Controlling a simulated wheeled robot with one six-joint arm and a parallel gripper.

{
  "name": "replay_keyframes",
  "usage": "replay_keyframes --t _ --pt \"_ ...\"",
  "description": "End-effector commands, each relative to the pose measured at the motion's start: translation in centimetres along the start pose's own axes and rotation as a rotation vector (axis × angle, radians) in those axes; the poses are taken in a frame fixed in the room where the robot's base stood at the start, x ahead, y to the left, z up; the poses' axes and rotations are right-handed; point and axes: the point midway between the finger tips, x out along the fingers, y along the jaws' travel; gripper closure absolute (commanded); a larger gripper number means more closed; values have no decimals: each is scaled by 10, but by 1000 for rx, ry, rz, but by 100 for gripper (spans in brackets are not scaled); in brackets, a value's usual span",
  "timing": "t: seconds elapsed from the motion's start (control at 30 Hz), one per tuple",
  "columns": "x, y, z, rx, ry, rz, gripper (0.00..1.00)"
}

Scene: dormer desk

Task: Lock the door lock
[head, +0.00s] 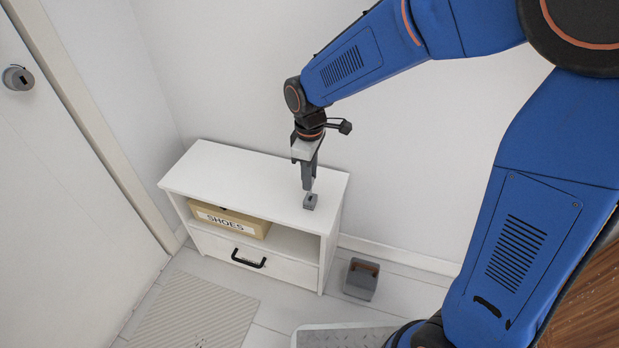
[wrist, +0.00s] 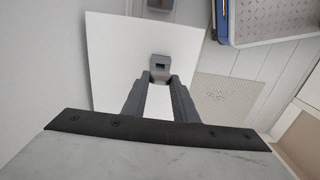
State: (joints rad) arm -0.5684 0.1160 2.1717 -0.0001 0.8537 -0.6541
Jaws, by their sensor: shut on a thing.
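The door lock (head: 18,78) is a round grey metal fitting with a dark slot, on the white door (head: 45,190) at the far left of the head view. My gripper (head: 308,190) points down over the right end of the white cabinet top, far from the lock. It is shut on a small grey block (head: 310,202), which is at or just above the cabinet top. The wrist view also shows the block (wrist: 160,63), with a dark recess in it, at the tips of my gripper (wrist: 160,80). Whether a key is in it is hidden.
The low white cabinet (head: 235,170) holds a box marked SHOES (head: 230,221) above a drawer with a black handle (head: 248,259). A grey case (head: 361,279) stands on the floor to its right. A ribbed mat (head: 195,315) lies before the door.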

Motion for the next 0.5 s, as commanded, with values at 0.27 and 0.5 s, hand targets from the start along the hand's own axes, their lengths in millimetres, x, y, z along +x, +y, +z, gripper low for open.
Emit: replay_keyframes --t 0.27,0.5 --pt "-9 0 0 0 1 1 96" --pt "-15 0 0 0 0 0 96"
